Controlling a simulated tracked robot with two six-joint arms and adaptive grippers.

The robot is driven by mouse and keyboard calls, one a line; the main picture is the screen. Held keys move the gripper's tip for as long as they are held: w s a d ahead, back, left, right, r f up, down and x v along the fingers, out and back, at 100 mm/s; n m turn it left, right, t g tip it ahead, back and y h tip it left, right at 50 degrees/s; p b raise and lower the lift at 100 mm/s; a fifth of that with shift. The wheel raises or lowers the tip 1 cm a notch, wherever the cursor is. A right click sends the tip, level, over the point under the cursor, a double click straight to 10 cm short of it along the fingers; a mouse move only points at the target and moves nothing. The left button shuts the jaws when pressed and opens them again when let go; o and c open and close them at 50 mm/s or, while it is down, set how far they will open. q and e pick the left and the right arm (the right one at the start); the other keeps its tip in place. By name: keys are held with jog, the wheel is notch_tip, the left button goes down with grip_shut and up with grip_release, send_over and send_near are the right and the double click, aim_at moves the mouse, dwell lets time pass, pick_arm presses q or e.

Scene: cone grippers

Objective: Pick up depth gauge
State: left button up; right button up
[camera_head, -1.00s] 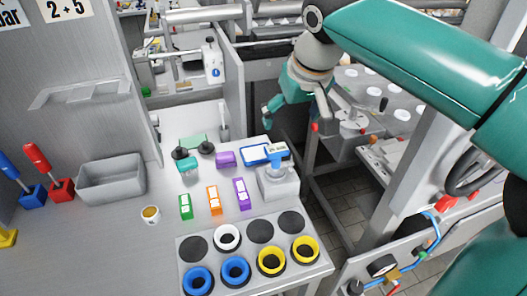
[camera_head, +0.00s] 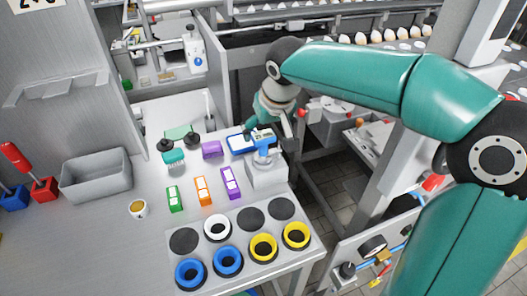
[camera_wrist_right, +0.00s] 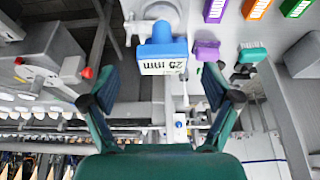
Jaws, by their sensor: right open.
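The blue gauge-like device (camera_head: 263,141), which I take as the depth gauge, sits on a grey block (camera_head: 266,173) at the right edge of the table. In the right wrist view the blue body (camera_wrist_right: 162,45) shows a white label reading 25 mm, upside down. My right gripper (camera_head: 268,127) is just behind it in the head view, partly hidden by the arm and gauge. In the right wrist view the gripper (camera_wrist_right: 162,95) is open and empty, its fingers spread left and right, with the blue body ahead between them. My left gripper is not in view.
Green, orange and purple labelled blocks (camera_head: 202,190) lie left of the gauge. In front is a panel with blue, white, yellow and black rings (camera_head: 217,228). A grey bin (camera_head: 97,176) and a small cup (camera_head: 138,209) stand left. Machinery (camera_head: 330,122) lies right.

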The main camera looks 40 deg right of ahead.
aim_at(264, 135)
jog(key=x, duration=0.4)
jog(key=shift+a, duration=0.15)
grip_shut()
